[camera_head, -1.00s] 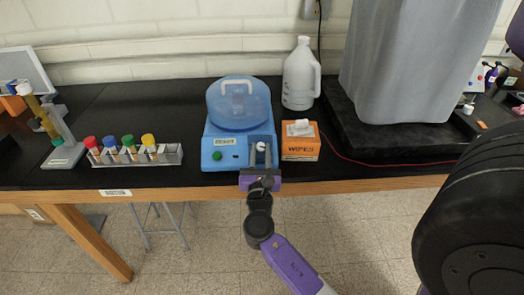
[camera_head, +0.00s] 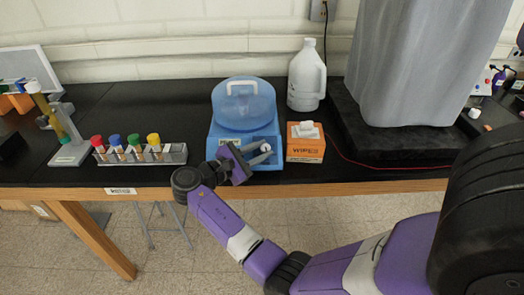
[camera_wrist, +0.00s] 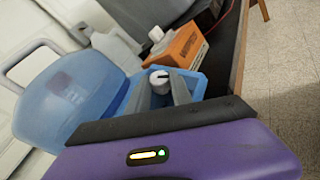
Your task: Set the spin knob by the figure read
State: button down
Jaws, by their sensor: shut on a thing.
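The blue spin machine (camera_head: 217,131) stands on the black bench with its clear blue domed lid (camera_head: 243,105) down and a white handle on top. Its white spin knob (camera_head: 265,147) is on the right of the front face. In the wrist view the knob (camera_wrist: 159,77) shows a dark mark and sits between my two grey fingertips. My gripper (camera_head: 266,153) is shut on the knob, reaching in from the lower left with its wrist turned. It also shows in the wrist view (camera_wrist: 161,88). My gripper hides much of the front face in the head view, including the green button.
An orange wipes box (camera_head: 305,148) stands close to the right of the machine, with a white jug (camera_head: 306,76) behind it. A rack (camera_head: 173,153) of several colour-capped tubes is to the left. A grey-draped block (camera_head: 410,62) stands on the right.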

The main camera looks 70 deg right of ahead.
jog(key=m+g+y, duration=0.1)
jog(key=m+y, duration=0.1)
jog(key=m+g+y+p, duration=0.1)
jog(key=m+y, duration=0.1)
jog(key=m+g+y, duration=0.1)
jog(key=shift+w+d+r+m+y+p, duration=0.25)
jog(key=shift+r+m+y+p, duration=0.05)
jog(key=shift+r+m+y, duration=0.1)
jog(key=shift+d+m+y+p, duration=0.1)
jog(key=shift+m+y+p, duration=0.65)
jog(key=shift+m+y, duration=0.2)
jog(key=shift+m+y+p, duration=0.4)
jog(key=shift+m+y, duration=0.15)
jog(key=shift+y, duration=0.1)
jog(key=shift+s+f+y, duration=0.1)
jog(key=shift+f+y, duration=0.05)
jog(key=shift+y, duration=0.15)
jog(key=shift+d, duration=0.1)
jog(key=c, duration=1.1)
grip_release()
jog(key=shift+c, duration=0.2)
jog(key=shift+b+v, duration=0.3)
jog(key=shift+v, duration=3.65)
